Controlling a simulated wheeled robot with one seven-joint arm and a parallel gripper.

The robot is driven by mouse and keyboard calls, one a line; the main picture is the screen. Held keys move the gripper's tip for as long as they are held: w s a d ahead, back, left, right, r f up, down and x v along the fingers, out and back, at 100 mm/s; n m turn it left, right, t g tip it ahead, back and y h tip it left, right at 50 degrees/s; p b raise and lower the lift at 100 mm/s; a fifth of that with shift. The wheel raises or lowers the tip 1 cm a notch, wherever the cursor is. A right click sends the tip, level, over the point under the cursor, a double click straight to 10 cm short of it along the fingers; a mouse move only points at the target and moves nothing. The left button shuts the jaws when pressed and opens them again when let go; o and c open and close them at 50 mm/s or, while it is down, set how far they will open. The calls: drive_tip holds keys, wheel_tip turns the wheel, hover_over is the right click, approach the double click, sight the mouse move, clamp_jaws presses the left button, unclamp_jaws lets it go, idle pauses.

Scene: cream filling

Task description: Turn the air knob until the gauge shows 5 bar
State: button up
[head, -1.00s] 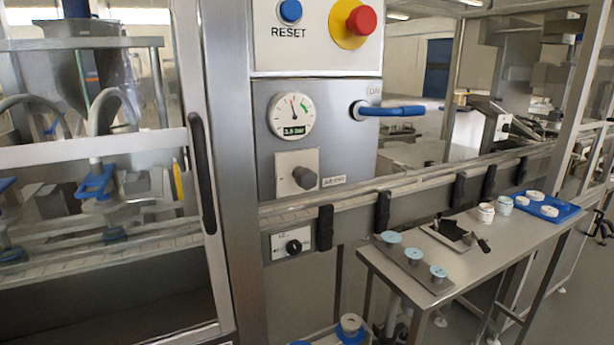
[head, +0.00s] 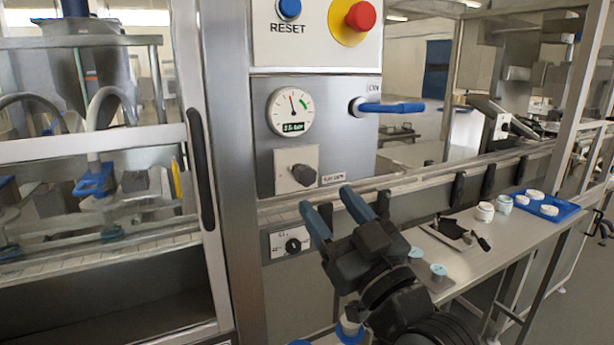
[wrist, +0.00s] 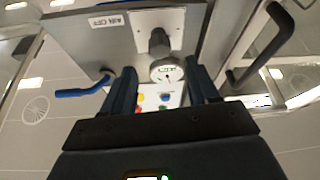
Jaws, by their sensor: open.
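The air knob (head: 303,174) is a grey cylinder on a pale plate under the round white gauge (head: 291,112). The gauge needle points nearly straight up, a little left of the green mark; the digital reading is too blurred to read surely. My gripper (head: 325,198) is open and empty, its two blue-grey fingers pointing up below and right of the knob, apart from it. In the wrist view the picture is upside down; the knob (wrist: 158,42) and gauge (wrist: 167,72) appear between and beyond my open fingers (wrist: 162,80).
A blue lever handle (head: 395,107) sticks out right of the gauge. A conveyor rail (head: 420,180) runs below the knob, with a black lower knob (head: 293,245) under it. A glass door with a dark handle (head: 200,168) stands left. A steel table (head: 500,240) holds jars and a blue tray.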

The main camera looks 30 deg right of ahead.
sight(309, 177)
drive_tip(key=shift+p+x, duration=0.7)
drive_tip(key=shift+x, duration=3.25)
drive_tip(key=c, duration=1)
